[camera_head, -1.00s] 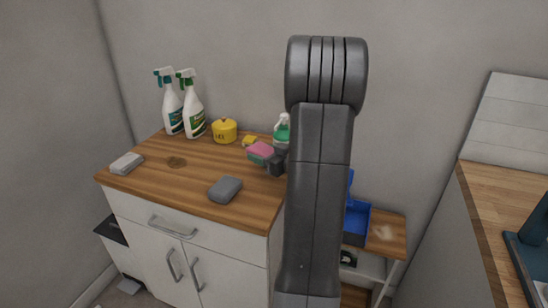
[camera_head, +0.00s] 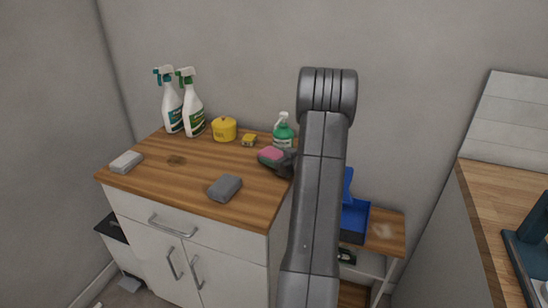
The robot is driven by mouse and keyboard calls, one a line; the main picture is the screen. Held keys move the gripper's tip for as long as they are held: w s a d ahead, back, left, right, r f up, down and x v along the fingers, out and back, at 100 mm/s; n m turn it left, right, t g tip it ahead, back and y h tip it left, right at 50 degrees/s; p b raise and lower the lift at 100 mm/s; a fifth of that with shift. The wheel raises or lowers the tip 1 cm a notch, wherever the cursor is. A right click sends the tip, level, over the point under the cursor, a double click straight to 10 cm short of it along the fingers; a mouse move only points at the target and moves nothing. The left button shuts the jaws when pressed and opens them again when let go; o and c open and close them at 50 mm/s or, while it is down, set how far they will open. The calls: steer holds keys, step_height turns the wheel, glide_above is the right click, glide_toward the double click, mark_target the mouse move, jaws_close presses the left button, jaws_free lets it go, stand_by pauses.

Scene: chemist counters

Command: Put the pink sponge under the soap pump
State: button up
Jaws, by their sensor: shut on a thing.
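The pink sponge (camera_head: 271,153) is at the right part of the wooden counter top (camera_head: 200,165), partly covered by my gripper (camera_head: 273,160). My gripper is shut on it. Whether the sponge touches the counter I cannot tell. The soap pump (camera_head: 283,132), a green bottle with a white pump head, stands upright just behind the sponge and gripper, near the back right corner. Its base is hidden by my gripper and the sponge.
A small yellow sponge (camera_head: 249,140) and a yellow round pot (camera_head: 224,129) stand left of the pump. Two spray bottles (camera_head: 193,108) stand at the back left. A grey sponge (camera_head: 225,188) lies near the front. A pale block (camera_head: 126,162) lies at the left edge.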

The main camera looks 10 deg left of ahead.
steer(key=shift+f, duration=0.15)
steer(key=o, duration=0.7)
steer(key=shift+o, duration=0.2)
steer(key=shift+r, duration=0.3)
steer(key=v, duration=1.2)
steer(key=shift+f, duration=0.15)
